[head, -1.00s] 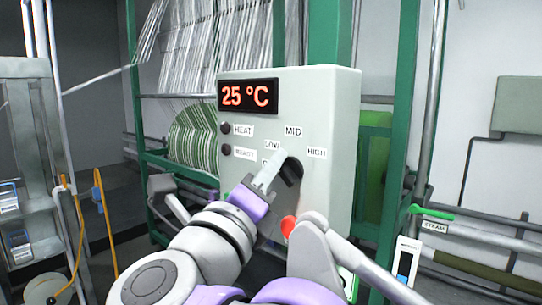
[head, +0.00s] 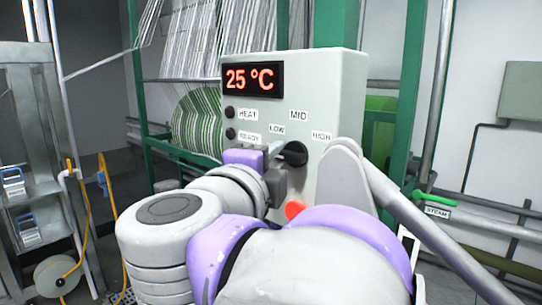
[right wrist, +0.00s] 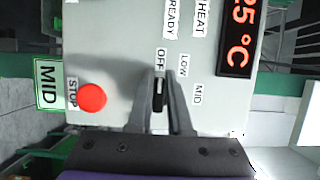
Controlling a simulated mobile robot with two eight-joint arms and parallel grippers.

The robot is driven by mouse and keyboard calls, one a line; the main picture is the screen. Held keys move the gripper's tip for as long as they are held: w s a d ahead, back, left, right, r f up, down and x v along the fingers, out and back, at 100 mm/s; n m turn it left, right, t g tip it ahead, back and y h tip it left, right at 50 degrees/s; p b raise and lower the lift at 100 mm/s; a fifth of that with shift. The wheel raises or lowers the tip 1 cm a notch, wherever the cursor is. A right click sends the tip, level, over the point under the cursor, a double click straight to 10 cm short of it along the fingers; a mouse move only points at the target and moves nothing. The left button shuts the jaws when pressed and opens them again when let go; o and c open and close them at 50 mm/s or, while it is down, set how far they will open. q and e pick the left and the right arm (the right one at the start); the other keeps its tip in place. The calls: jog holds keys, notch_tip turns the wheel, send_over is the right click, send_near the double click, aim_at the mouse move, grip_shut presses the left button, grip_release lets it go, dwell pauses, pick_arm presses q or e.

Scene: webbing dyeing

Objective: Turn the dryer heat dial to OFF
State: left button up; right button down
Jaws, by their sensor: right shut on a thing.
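The pale grey dryer control box (head: 345,95) stands in the middle of the head view. Its black heat dial (head: 294,154) is partly hidden by my right gripper (head: 272,172). In the right wrist view the gripper (right wrist: 160,76) is shut on the dial's black knob (right wrist: 159,96), one finger on each side. The knob's long side lines up with the OFF label (right wrist: 160,60). The LOW label (right wrist: 183,65) and MID label (right wrist: 198,95) are to the right there. OFF is hidden in the head view. My left gripper is out of view.
The red STOP button (right wrist: 92,97) is close to the dial, left of the fingers in the right wrist view. The display (head: 253,79) reads 25 °C. A green-handled steam valve (head: 433,198) is at the right. Green frame posts stand behind the box.

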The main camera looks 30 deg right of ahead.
jog(key=shift+s+d+f, duration=0.1)
dwell(0.4)
jog(key=c, duration=1)
grip_release()
jog(key=shift+o, duration=0.8)
jog(key=shift+s+d, duration=0.1)
jog(key=shift+d, duration=0.15)
jog(key=shift+a, duration=0.1)
jog(key=shift+a, duration=0.15)
jog(key=v, duration=1)
jog(key=shift+s+b, duration=0.3)
jog(key=shift+b, duration=0.15)
jog(key=shift+w+a, duration=0.1)
jog(key=shift+w, duration=0.05)
